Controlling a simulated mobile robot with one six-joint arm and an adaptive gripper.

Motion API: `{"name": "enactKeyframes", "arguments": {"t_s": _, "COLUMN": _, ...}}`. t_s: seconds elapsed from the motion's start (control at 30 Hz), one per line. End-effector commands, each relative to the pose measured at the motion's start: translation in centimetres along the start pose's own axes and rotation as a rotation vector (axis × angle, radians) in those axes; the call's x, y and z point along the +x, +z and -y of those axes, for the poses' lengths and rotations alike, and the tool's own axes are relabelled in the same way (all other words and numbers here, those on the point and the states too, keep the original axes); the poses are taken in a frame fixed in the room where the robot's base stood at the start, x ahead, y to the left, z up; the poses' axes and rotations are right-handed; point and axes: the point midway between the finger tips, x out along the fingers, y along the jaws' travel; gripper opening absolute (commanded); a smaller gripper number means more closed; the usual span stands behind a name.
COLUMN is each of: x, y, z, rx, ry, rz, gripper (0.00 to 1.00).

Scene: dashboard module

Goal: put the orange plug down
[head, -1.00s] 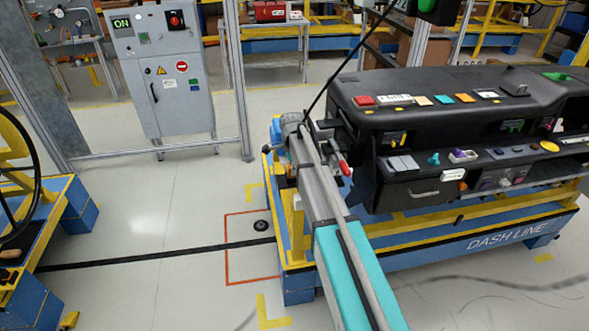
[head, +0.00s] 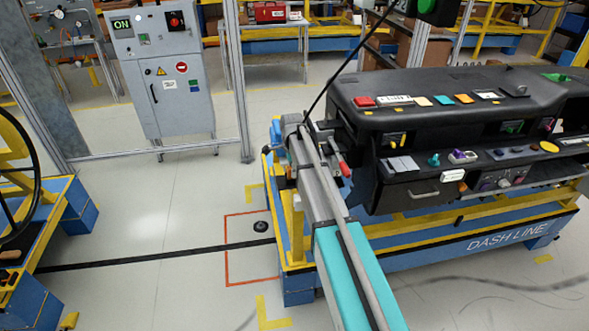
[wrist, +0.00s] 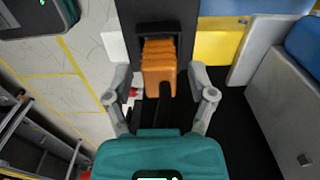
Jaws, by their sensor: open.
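The orange plug (wrist: 158,72) shows in the wrist view as a ribbed orange block. Its upper end meets a black holder (wrist: 160,30), and it looks seated there. My gripper (wrist: 158,85) is open, with one grey finger on each side of the plug and a visible gap on both sides. A dark bar runs up from my wrist in front of the plug's lower part. In the head view my arm reaches to the left end of the dashboard (head: 440,92); the plug and the fingers cannot be made out there.
The dashboard, with several coloured parts on it, sits on a blue and yellow stand (head: 420,262). A grey control cabinet (head: 165,85) stands behind at the left.

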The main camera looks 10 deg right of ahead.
Motion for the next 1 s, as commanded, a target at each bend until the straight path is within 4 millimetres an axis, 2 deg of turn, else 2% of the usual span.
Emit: {"name": "enactKeyframes", "arguments": {"t_s": 1.0, "x": -7.9, "y": 0.1, "z": 0.0, "rx": -0.001, "ry": 0.000, "rz": 0.000, "gripper": 0.72}}
